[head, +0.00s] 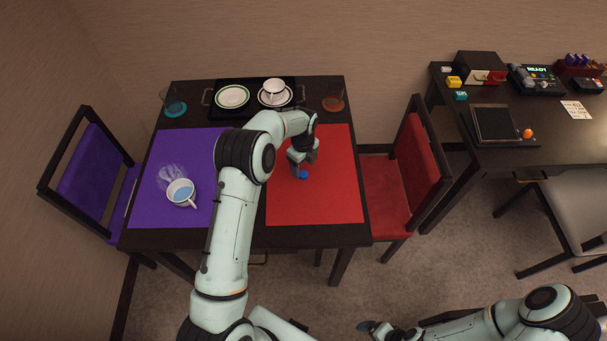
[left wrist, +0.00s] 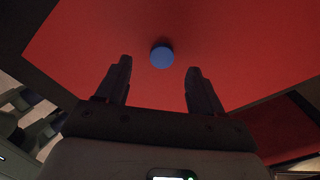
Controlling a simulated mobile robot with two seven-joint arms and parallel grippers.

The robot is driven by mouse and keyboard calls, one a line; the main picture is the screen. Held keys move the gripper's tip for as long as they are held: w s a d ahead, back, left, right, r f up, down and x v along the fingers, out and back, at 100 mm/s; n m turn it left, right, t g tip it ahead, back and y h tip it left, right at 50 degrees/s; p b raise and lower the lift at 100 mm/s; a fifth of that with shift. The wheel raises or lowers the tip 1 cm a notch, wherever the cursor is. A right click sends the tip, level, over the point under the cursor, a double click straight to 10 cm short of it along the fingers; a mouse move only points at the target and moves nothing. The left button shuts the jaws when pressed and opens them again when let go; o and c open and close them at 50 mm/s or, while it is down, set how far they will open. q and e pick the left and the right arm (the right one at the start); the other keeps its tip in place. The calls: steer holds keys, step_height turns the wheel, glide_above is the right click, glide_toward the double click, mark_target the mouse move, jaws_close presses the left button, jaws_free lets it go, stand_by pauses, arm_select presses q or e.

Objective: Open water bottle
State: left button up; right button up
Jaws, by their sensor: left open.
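A small round blue cap (head: 303,174) shows over the red placemat (head: 320,200), right by the fingertips of my left gripper (head: 304,166). In the left wrist view the cap (left wrist: 161,56) is a blue disc, centred just beyond the gap between the two spread fingers. My left gripper (left wrist: 157,85) is open and empty, pointing down at the mat. I see no bottle body under the cap, so I cannot tell whether it sits on a bottle or lies loose. My right gripper (head: 371,327) is low at the bottom edge, away from the table; its jaws are unclear.
A purple placemat (head: 210,205) holds a white cup (head: 181,192). A black tray (head: 250,88) with plates and a cup stands at the back, between glasses on a blue coaster (head: 175,109) and an orange coaster (head: 332,103). A red chair (head: 395,190) stands right.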

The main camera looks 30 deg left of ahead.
mark_target(304, 174)
arm_select(q)
steer(key=f, duration=0.4)
steer(key=shift+w, duration=0.2)
steer(key=shift+s+r, duration=0.1)
arm_select(e)
steer(key=shift+w+r, duration=0.2)
steer(key=shift+r, duration=0.05)
arm_select(q)
steer(key=c, duration=1.2)
jaws_close()
step_height(304, 174, up, 20)
steer(key=p, duration=0.1)
arm_select(e)
steer(key=shift+w+r, duration=0.7)
steer(key=shift+w, duration=0.1)
